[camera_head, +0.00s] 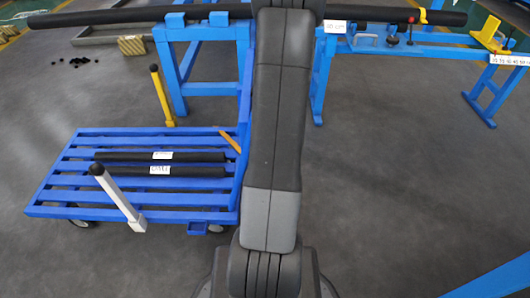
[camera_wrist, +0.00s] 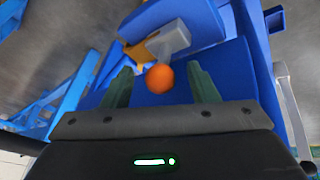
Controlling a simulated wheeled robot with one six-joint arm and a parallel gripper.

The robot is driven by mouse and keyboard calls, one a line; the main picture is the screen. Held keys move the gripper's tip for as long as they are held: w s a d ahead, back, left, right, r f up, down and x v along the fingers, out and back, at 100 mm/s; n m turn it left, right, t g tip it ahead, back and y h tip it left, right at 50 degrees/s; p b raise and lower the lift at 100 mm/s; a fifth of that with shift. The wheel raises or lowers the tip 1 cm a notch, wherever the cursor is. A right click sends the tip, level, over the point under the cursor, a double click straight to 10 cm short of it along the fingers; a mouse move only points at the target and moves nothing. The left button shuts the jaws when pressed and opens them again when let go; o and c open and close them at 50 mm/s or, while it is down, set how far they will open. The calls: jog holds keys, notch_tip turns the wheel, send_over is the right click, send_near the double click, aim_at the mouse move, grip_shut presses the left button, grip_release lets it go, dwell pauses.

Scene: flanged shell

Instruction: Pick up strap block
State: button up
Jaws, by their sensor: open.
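My gripper (camera_wrist: 159,68) shows in the wrist view as two green fingers set apart, with a round orange object (camera_wrist: 160,78) in the space between them; I cannot tell whether they touch it. Just beyond the fingertips is a small grey block with an orange-yellow part (camera_wrist: 168,38), in front of blue surfaces. It may be the strap block, but I cannot tell for sure. In the head view my own arm covers the middle, and my gripper does not show there.
A blue cart (camera_head: 60,195) with black bars (camera_head: 190,171) stands at left, with a yellow post (camera_head: 162,95) and a white post (camera_head: 120,195). A blue stand (camera_head: 190,75) and a long black pipe (camera_head: 150,15) lie behind.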

jog(key=shift+w+a+f, duration=0.2)
jog(key=shift+w+f, duration=0.05)
jog(key=shift+f, duration=0.4)
jog(key=shift+r, duration=0.1)
jog(key=c, duration=1.1)
jog(key=shift+c, duration=0.2)
jog(key=shift+r, duration=0.15)
